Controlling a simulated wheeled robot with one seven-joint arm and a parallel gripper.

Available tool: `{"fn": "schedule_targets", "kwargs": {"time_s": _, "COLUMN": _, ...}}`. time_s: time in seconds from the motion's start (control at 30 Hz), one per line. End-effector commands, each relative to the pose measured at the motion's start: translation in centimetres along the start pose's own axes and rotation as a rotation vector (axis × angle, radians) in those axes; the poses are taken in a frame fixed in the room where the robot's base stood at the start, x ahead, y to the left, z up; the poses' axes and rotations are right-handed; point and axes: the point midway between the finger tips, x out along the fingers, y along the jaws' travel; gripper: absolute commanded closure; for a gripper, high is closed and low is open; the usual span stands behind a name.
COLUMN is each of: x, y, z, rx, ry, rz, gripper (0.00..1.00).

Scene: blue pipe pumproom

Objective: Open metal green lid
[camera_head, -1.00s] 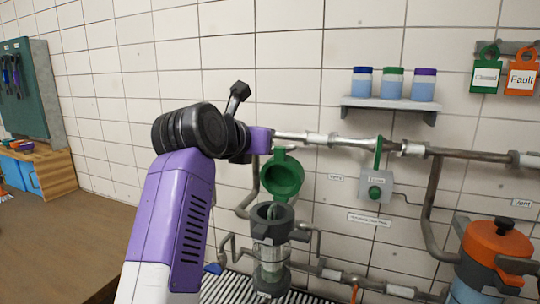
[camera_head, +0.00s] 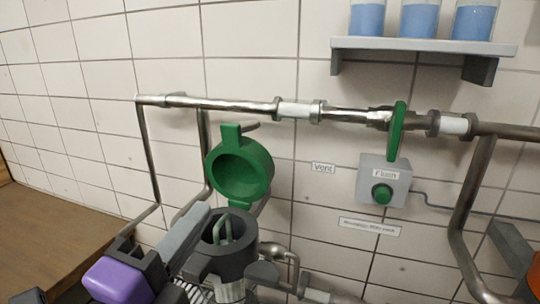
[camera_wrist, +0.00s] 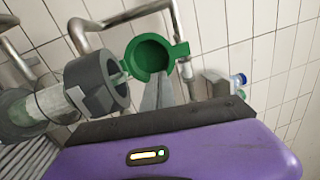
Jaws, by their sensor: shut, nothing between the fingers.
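The green metal lid (camera_head: 240,168) stands swung up and open, its hollow inside facing me. It rises behind the dark grey rim of the vessel (camera_head: 222,248), whose mouth is uncovered. In the wrist view the lid (camera_wrist: 148,56) stands just beyond my fingertips, and the vessel (camera_wrist: 100,84) lies to their left. My gripper (camera_head: 203,212) is shut and empty, its grey fingers beside the vessel's rim and below the lid. In the wrist view my gripper (camera_wrist: 158,82) overlaps the lid's lower edge; I cannot tell if they touch.
A metal pipe (camera_head: 225,104) runs along the tiled wall above the lid. To the right are a grey Flush box (camera_head: 385,180) with a green button and an upright green lever (camera_head: 397,130). A shelf (camera_head: 420,46) holds jars. A wooden surface (camera_head: 50,225) lies at left.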

Motion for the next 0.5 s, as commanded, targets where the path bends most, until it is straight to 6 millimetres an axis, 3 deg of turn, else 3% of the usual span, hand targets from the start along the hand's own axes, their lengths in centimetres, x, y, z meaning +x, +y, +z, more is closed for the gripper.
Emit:
{"fn": "schedule_targets", "kwargs": {"time_s": 0.27, "x": 1.4, "y": 0.1, "z": -0.1, "rx": -0.076, "ry": 0.008, "rz": 0.006, "gripper": 1.00}}
{"fn": "schedule_targets", "kwargs": {"time_s": 0.5, "x": 5.8, "y": 0.1, "z": -0.2, "rx": -0.074, "ry": 0.010, "rz": 0.007, "gripper": 1.00}}
